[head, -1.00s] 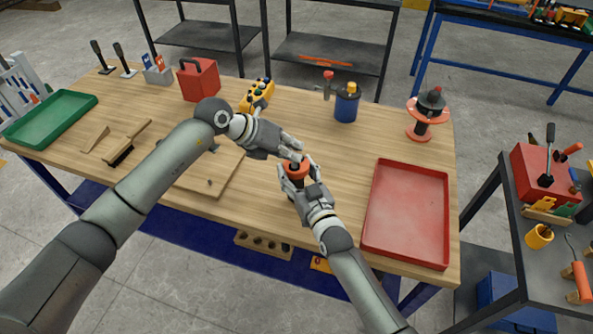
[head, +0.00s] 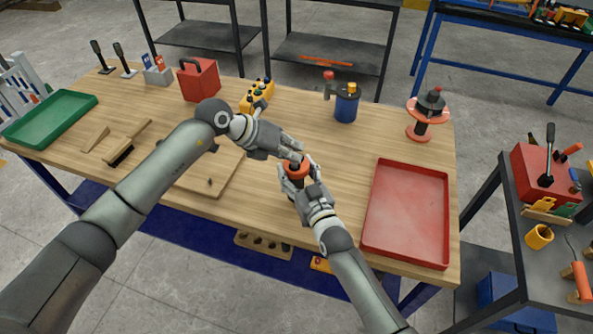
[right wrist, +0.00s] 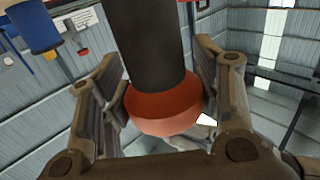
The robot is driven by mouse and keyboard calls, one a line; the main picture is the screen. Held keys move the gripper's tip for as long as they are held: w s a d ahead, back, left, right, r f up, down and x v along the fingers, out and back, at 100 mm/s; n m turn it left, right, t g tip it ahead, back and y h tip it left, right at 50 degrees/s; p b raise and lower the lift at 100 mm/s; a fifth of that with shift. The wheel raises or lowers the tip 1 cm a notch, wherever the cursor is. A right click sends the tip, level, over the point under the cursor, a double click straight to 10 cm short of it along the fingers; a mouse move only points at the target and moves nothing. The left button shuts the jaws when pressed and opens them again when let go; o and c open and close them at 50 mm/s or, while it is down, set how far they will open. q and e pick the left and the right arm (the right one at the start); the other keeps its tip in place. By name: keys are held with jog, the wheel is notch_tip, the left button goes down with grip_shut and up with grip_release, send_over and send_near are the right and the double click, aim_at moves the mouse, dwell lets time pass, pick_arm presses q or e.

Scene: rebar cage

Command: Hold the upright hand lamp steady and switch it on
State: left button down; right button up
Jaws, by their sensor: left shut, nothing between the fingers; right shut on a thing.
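The hand lamp shows in the head view as a small orange-red top (head: 297,170) at the table's middle. In the right wrist view it is a dark upright cylinder (right wrist: 150,45) with an orange-red flared part (right wrist: 165,112). My right gripper (head: 296,178) is shut around the lamp, with a finger on each side in the right wrist view. My left gripper (head: 299,155) is shut and empty, its fingertips right at the lamp's top edge; I cannot tell if they touch it. The lamp's switch and lower body are hidden by the grippers.
A red tray (head: 408,215) lies right of my right gripper. A wooden board (head: 212,178) lies under my left arm. A reel (head: 427,115), a blue canister (head: 346,105), a yellow control box (head: 257,93) and a red box (head: 198,82) stand farther back. The table centre behind the lamp is clear.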

pick_arm(q)
jog(key=shift+f, duration=0.4)
jog(key=shift+r, duration=0.1)
jog(key=shift+s+r, duration=0.1)
jog(key=shift+r, duration=0.2)
notch_tip(320, 180, up, 6)
dwell(0.8)
pick_arm(e)
jog(key=o, duration=1.3)
